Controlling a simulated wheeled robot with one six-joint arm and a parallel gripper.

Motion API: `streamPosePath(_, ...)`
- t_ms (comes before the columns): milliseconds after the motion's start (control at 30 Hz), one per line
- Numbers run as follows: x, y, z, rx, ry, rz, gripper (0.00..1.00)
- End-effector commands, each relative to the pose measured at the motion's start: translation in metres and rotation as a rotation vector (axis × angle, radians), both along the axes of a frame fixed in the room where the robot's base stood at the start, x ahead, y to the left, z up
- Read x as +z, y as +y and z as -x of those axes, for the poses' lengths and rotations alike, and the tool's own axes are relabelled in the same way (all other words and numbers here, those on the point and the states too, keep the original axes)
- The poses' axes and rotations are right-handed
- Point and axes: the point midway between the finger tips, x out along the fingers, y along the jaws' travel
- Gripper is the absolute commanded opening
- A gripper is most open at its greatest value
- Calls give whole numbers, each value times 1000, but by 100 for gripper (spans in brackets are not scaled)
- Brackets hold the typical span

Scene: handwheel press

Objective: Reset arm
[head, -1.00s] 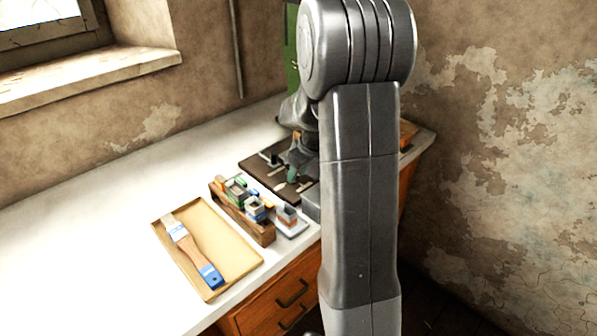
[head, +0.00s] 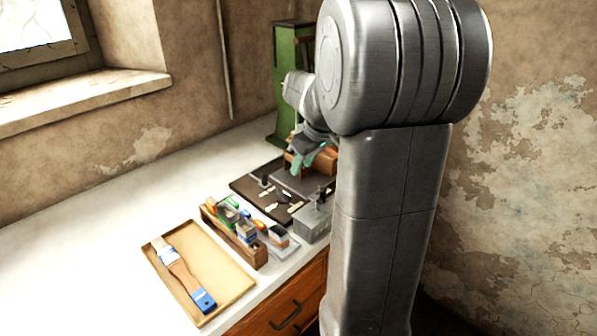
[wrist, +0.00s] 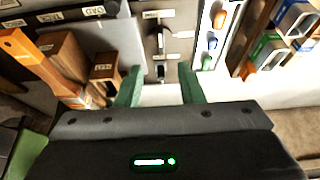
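My gripper (head: 310,160) hangs over the back part of the dark board on the bench, in front of the green press. In the wrist view its two green fingers (wrist: 160,90) stand apart with nothing between them. My large grey arm covers the right middle of the head view and hides part of the bench and the press. The green press (head: 288,85) stands upright at the back of the bench; its handwheel is not visible.
The dark board (head: 262,192) carries small labelled parts. Wooden blocks (wrist: 62,55) stand left of the fingers in the wrist view. A grey box (head: 314,224), a wooden holder (head: 252,257) and a tray (head: 236,284) with a brush (head: 181,272) line the front. The bench's left is clear.

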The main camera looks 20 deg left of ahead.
Motion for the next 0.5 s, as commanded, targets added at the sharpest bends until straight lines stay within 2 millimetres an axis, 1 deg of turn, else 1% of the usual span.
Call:
streamPosePath(167, 5, -2, 1, 0, 0, 1, 35)
streamPosePath(400, 4, -2, 1, 0, 0, 1, 35)
streamPosePath(500, 1, -1, 0, 0, 2, 2, 35)
